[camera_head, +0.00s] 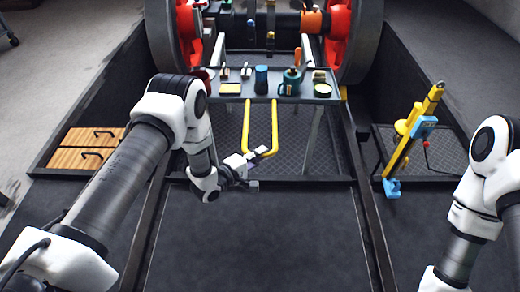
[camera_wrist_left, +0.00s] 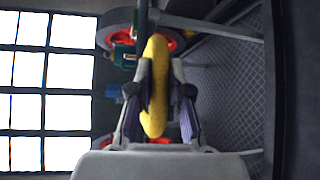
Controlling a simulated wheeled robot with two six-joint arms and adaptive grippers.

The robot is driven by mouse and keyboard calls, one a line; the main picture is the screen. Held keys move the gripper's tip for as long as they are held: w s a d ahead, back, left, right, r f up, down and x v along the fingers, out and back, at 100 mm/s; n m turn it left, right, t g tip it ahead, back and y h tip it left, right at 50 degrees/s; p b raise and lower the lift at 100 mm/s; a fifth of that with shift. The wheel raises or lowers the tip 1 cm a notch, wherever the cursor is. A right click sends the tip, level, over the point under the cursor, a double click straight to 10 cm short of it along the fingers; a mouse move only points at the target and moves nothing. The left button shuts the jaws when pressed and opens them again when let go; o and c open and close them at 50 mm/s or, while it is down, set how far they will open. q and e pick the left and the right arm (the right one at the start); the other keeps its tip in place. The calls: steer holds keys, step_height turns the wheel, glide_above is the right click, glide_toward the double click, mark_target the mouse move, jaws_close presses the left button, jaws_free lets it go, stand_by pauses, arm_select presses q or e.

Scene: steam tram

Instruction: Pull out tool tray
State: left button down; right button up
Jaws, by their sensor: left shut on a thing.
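The tool tray (camera_head: 310,96) is a grey shelf on legs at the back middle in the head view, with tools and small containers on it. A yellow U-shaped handle (camera_head: 246,128) reaches from its front edge toward me. My left gripper (camera_head: 258,157) is shut on the near end of this handle. In the left wrist view the yellow handle (camera_wrist_left: 154,85) runs between the two fingers of the left gripper (camera_wrist_left: 158,105). My right arm shows at the right edge, but its gripper is out of view.
Big dark wheels with red hubs (camera_head: 340,30) flank the tray. A yellow and blue jack-like tool (camera_head: 408,140) stands at right. Wooden drawers with dark handles (camera_head: 85,148) lie at left. Dark rails (camera_head: 368,220) edge a clear dark floor (camera_head: 255,235) in front.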

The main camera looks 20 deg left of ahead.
arm_select(q)
steer(key=c, duration=1.1)
jaws_free()
steer(key=shift+s+a+r, duration=0.1)
steer(key=shift+s+a, duration=0.05)
steer(key=shift+s, duration=0.1)
steer(key=v, duration=1.1)
steer(key=shift+s, duration=0.2)
steer(key=shift+a+r, duration=0.1)
